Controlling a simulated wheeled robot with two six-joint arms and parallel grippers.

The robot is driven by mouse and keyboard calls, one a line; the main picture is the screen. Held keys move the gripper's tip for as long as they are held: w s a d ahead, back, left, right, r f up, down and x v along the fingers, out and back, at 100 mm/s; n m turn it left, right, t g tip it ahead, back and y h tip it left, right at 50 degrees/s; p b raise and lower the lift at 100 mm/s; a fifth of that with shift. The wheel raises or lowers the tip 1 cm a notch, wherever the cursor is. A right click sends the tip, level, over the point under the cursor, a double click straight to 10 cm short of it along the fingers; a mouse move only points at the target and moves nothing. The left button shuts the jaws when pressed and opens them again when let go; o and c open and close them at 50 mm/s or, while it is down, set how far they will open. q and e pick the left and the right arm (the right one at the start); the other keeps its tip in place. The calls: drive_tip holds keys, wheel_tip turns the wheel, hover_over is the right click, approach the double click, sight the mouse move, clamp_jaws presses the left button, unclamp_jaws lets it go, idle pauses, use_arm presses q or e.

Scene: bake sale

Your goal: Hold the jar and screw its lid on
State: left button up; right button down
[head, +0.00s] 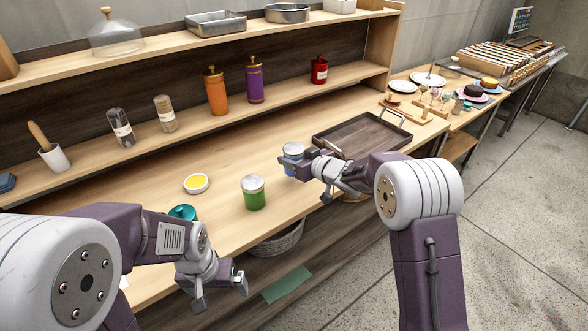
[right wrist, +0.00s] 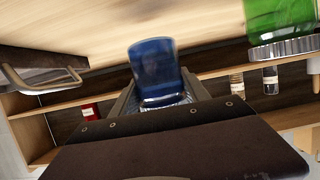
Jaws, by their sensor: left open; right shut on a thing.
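A blue jar (head: 289,168) with a silver lid (head: 293,148) on top is at the front of the counter. My right gripper (head: 303,163) is shut on this jar from the right. In the right wrist view the blue jar (right wrist: 151,70) stands between my fingers, with a pale lid end partly hidden by the gripper. I cannot tell how tight the lid sits. My left gripper (head: 221,294) is open and empty, low in front of the counter edge, apart from the jar. A green jar (head: 254,199) with a silver lid stands left of the blue one.
A white dish with yellow contents (head: 196,183) and a teal item (head: 183,213), partly behind my left arm, are on the counter. A dark wooden tray (head: 345,128) lies behind my right gripper. A wire basket (head: 275,242) is below the counter edge.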

drive_tip(key=shift+f+b, duration=0.9)
drive_tip(key=shift+f, duration=1.1)
drive_tip(key=shift+f, duration=0.1)
drive_tip(key=c, duration=0.6)
unclamp_jaws()
drive_tip(key=shift+o, duration=0.2)
drive_tip(key=shift+r, duration=0.2)
drive_tip(key=p+v, duration=0.1)
drive_tip(key=v, duration=1.1)
drive_tip(key=shift+p, duration=0.4)
